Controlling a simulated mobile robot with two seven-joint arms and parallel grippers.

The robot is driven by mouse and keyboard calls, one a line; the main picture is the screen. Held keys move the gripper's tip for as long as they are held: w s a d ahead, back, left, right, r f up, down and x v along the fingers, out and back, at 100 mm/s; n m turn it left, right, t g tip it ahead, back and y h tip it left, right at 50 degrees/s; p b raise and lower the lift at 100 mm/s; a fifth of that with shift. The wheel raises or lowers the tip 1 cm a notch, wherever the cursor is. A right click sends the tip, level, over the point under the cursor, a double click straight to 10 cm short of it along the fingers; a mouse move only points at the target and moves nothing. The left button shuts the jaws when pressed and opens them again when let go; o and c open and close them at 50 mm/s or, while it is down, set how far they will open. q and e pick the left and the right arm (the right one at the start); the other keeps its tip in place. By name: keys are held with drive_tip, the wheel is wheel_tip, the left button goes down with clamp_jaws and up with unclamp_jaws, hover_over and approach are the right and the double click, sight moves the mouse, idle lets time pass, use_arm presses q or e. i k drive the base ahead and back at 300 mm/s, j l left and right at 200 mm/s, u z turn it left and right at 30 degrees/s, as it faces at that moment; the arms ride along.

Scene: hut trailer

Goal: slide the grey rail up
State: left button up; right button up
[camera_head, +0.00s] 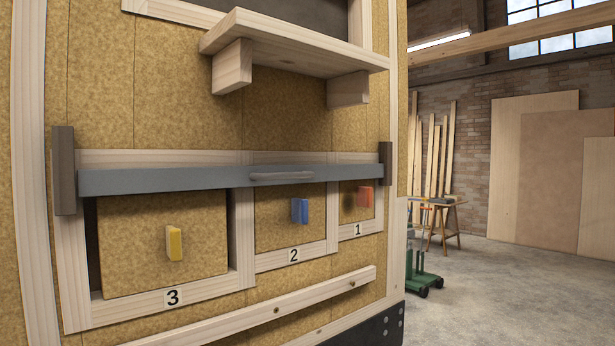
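The grey rail (205,178) lies across the trailer wall, over the upper part of a framed row of three compartments. It has a grey handle (281,176) near its middle. Its left end sits at a dark brown upright bracket (64,170), its right end at a similar bracket (386,163). Below it are panels with a yellow knob (174,243) at number 3, a blue knob (299,210) at number 2 and a red knob (364,196) at number 1. Neither of my grippers shows in the head view.
A wooden shelf (290,40) on blocks juts out above the rail. A wooden strip (270,312) runs below the compartments. To the right, the concrete floor (510,290) is mostly clear, with a green wheeled object (424,278) and a sawhorse table (444,215).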

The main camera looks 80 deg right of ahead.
sight(94, 182)
drive_tip(key=z, duration=2.35)
drive_tip(key=l, duration=0.1)
